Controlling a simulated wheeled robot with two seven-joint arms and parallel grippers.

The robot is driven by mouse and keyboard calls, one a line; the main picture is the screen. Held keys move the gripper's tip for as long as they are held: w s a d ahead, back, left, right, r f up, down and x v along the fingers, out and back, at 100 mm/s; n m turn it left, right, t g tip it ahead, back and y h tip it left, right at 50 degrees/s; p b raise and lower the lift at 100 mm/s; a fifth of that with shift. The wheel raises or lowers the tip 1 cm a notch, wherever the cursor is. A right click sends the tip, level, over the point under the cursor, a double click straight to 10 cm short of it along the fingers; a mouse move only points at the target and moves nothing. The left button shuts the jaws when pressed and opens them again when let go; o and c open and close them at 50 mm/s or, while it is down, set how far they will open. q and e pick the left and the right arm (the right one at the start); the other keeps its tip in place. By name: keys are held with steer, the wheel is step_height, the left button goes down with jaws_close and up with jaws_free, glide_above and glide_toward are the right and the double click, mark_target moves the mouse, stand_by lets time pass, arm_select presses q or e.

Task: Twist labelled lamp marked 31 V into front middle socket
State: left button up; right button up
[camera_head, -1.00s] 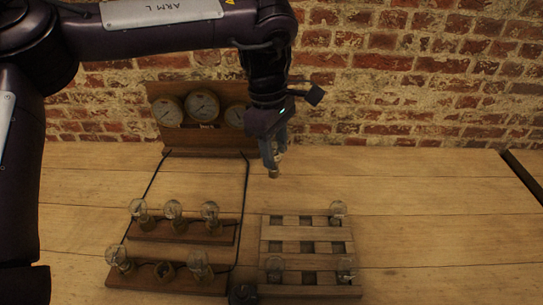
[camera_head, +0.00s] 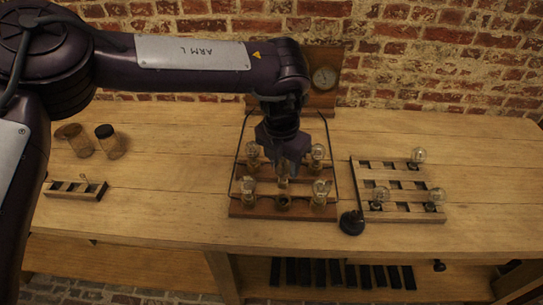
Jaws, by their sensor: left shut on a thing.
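My left gripper (camera_head: 284,160) points down over the wooden socket board and is shut on a lamp (camera_head: 283,181), its glass mostly hidden by the fingers. The lamp is above, or just behind, the empty front middle socket (camera_head: 284,203); I cannot tell whether they touch. The front left lamp (camera_head: 248,187) and front right lamp (camera_head: 321,189) stand in their sockets on the front strip (camera_head: 265,212). Behind them show a back left lamp (camera_head: 253,153) and a back right lamp (camera_head: 317,154). My gripper hides the back middle place. No voltage label is readable. My right gripper is not in view.
A slatted wooden tray (camera_head: 400,213) on the right holds lamps. A dark round object (camera_head: 352,222) stands between it and the board. A gauge panel (camera_head: 325,98) stands behind.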

mark_target(285, 183)
arm_select(q)
steer(key=shift+w+d+f+b, duration=0.1)
steer(key=shift+d+f+b, duration=0.1)
steer(key=shift+f, duration=0.15)
steer(key=shift+w+d+f+b, duration=0.1)
steer(key=shift+f+b, duration=0.1)
steer(key=shift+f, duration=0.1)
steer(key=shift+f+b, duration=0.7)
steer(key=shift+f, duration=0.1)
steer(key=shift+a+f+b, duration=0.1)
steer(key=shift+f+b, duration=0.6)
steer(key=shift+f, duration=0.45)
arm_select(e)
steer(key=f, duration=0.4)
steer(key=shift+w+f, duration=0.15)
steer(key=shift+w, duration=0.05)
arm_select(q)
steer(key=shift+f+b, duration=0.4)
steer(key=shift+f, duration=0.05)
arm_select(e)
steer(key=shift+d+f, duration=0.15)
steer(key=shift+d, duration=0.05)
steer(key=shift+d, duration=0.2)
arm_select(q)
steer(key=shift+f, duration=0.6)
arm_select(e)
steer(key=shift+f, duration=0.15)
